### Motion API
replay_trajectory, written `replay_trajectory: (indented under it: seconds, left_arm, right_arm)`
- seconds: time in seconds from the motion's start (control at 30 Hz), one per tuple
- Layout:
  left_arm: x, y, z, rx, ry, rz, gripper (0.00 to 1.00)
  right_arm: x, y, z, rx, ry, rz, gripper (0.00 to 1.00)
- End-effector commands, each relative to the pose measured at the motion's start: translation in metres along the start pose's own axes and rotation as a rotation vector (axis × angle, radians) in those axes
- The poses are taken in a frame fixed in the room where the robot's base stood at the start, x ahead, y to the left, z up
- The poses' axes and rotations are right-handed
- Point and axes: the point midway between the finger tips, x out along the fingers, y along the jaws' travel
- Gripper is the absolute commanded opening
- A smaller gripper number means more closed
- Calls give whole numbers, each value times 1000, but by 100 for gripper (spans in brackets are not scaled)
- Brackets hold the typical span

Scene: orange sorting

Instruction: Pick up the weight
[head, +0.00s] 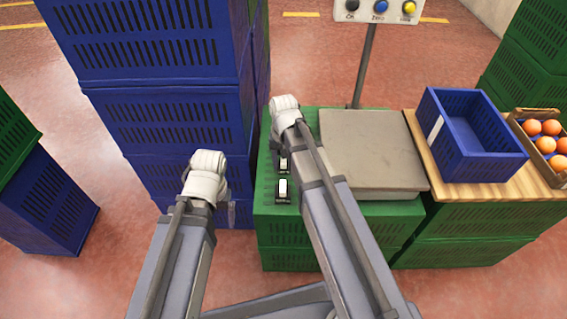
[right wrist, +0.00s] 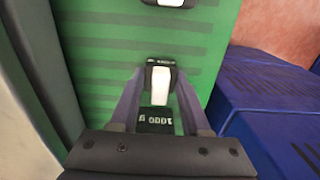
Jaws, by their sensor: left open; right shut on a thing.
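The weight, black with a white handle and marked 1000 g, shows in the right wrist view (right wrist: 160,88) between the two fingers of my right gripper (right wrist: 159,99). The gripper is shut on its handle. In the head view the weight (head: 283,165) shows at the left of the green crate top, partly hidden by my right arm; I cannot tell whether it is lifted. A second, similar weight (head: 283,189) stands nearer to me and also shows at the top of the right wrist view (right wrist: 172,3). My left gripper (head: 231,212) is open, left of the green crate and largely hidden.
A grey scale platform (head: 370,150) with a button panel (head: 378,8) lies right of the weights. A blue crate (head: 470,140) and a box of oranges (head: 545,140) stand on a wooden board further right. Stacked blue crates (head: 160,110) rise close on the left.

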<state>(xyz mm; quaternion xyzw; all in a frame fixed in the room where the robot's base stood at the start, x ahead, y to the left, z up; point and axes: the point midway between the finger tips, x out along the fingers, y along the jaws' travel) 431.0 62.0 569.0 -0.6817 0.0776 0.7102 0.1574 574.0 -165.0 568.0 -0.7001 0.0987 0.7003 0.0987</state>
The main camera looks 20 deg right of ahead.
Motion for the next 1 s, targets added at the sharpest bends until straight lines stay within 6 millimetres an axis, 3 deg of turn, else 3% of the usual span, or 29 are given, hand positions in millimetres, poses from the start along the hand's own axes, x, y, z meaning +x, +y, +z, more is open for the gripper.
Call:
replay_trajectory:
  seconds: [0.53,1.0]
  left_arm:
    - [-83,-7,5,-3,-1,10,90]
    - [-97,-8,6,-3,0,10,90]
  right_arm:
    - [-83,0,0,0,0,0,0]
    - [-98,0,0,0,0,0,0]
